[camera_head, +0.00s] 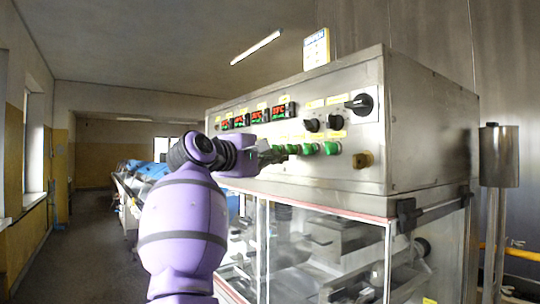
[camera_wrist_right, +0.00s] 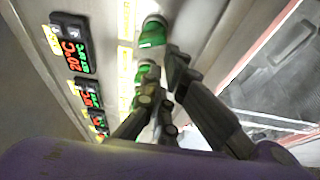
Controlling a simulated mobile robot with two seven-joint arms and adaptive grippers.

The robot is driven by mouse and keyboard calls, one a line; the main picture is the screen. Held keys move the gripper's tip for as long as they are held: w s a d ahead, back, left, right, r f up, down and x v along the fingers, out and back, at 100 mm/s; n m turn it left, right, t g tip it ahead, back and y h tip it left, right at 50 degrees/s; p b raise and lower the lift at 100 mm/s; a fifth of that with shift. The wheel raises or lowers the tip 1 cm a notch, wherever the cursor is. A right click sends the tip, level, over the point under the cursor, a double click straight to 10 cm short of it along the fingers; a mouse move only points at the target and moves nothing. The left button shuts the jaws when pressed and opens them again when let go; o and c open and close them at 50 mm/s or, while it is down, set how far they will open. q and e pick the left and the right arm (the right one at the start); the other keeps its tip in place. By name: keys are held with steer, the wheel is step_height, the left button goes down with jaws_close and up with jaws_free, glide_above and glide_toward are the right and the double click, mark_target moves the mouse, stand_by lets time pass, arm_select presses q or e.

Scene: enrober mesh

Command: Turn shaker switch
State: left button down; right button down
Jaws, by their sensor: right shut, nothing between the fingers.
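The machine's metal control panel (camera_head: 350,82) carries a row of green knobs (camera_head: 331,148), two small black knobs (camera_head: 335,122) and a larger black rotary switch (camera_head: 362,104). I cannot read the labels, so I cannot tell which one is the shaker switch. My right gripper (camera_head: 272,153) is at the left part of the green row, its fingers pointing right along the panel. In the right wrist view my right gripper (camera_wrist_right: 164,72) is shut and empty, close to the green knobs (camera_wrist_right: 152,33); contact is unclear. It partly hides the knobs behind it. My left gripper is not in view.
Red-and-green digital displays (camera_head: 259,116) sit above the green row. A brownish knob (camera_head: 362,160) is at the panel's lower right. Below are clear enclosure panels (camera_head: 320,240) with a red-edged frame. A metal cylinder on a post (camera_head: 498,155) stands right. The aisle at left is free.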

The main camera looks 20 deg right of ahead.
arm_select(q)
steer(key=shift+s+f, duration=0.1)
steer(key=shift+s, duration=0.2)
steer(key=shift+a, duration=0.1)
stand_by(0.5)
